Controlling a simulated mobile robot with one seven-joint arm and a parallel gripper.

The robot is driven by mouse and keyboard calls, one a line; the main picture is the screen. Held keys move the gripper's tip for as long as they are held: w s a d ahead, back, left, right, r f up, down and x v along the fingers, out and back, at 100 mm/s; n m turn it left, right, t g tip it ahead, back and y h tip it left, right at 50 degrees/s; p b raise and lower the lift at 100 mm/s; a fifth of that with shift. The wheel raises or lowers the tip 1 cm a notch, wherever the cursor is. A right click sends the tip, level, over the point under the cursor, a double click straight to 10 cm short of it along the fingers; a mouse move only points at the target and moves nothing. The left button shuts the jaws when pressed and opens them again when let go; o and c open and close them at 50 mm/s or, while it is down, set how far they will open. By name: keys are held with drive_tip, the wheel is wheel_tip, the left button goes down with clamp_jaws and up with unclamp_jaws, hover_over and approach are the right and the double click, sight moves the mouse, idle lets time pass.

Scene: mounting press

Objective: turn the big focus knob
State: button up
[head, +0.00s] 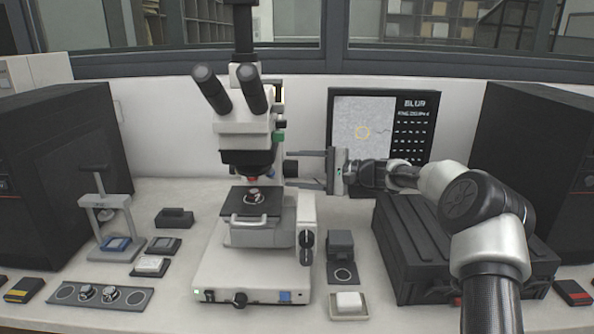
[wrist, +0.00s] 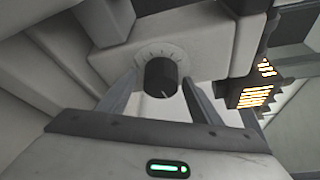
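The big focus knob (wrist: 161,77) is a dark cylinder with a pale line on its face, in front of a ring of tick marks on the white microscope body. In the head view the knob (head: 291,168) sticks out on the microscope's right side. My gripper (wrist: 160,85) is open, with one finger on each side of the knob and a small gap showing at both sides. In the head view my gripper (head: 302,170) reaches in from the right, its fingers above and below the knob. The microscope (head: 247,290) stands upright at the bench centre.
A monitor (head: 420,104) behind my arm reads "BLUR". A black case (head: 400,245) lies under my arm. Lower stage knobs (head: 306,245) sit below my gripper. A grey block (head: 340,243) and a small tray (head: 348,314) stand right of the microscope base.

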drive_tip(key=p+v, duration=0.1)
drive_tip(key=v, duration=1.6)
drive_tip(key=shift+d, duration=0.2)
idle(0.9)
